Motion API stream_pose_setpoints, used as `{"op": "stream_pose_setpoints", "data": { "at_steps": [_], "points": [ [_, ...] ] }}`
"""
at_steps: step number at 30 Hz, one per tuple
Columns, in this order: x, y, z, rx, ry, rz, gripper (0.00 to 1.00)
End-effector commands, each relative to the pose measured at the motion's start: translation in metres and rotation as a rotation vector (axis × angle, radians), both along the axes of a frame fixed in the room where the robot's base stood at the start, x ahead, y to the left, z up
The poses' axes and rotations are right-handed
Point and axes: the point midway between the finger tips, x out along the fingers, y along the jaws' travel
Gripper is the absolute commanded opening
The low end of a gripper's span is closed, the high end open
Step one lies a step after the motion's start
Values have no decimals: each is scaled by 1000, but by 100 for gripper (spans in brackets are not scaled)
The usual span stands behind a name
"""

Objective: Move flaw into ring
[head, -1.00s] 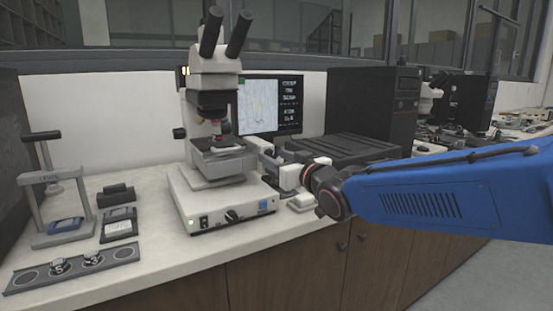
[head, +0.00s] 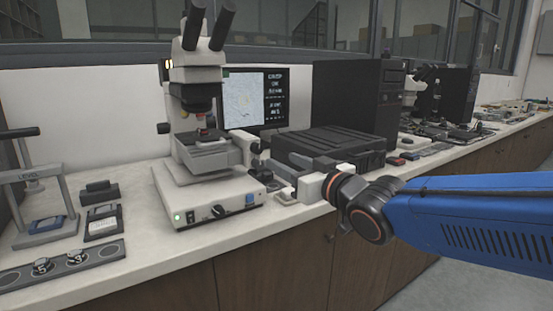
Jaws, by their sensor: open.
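The microscope (head: 205,135) stands on the bench at left of centre, with a specimen under its objective on the stage (head: 205,155). Dark stage knobs (head: 257,158) stick out at the stage's right side. My gripper (head: 276,180) is open, just right of the knobs, pointing left. It appears empty; whether it touches a knob cannot be told.
A black ridged unit (head: 330,145) lies behind my gripper, with a dark tower (head: 352,95) beyond. At left are a levelling press (head: 40,195), small black blocks and a holder strip (head: 62,262) with numbered mounts. The bench front is mostly clear.

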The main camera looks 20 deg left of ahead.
Motion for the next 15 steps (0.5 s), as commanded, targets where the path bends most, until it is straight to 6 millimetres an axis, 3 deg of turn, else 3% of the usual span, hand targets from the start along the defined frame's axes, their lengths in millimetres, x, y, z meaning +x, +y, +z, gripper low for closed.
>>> {"op": "stream_pose_setpoints", "data": {
  "at_steps": [7,15],
  "points": [
    [-24,-29,0,2,-1,0,44],
    [-37,-46,0,0,0,0,44]
  ]
}}
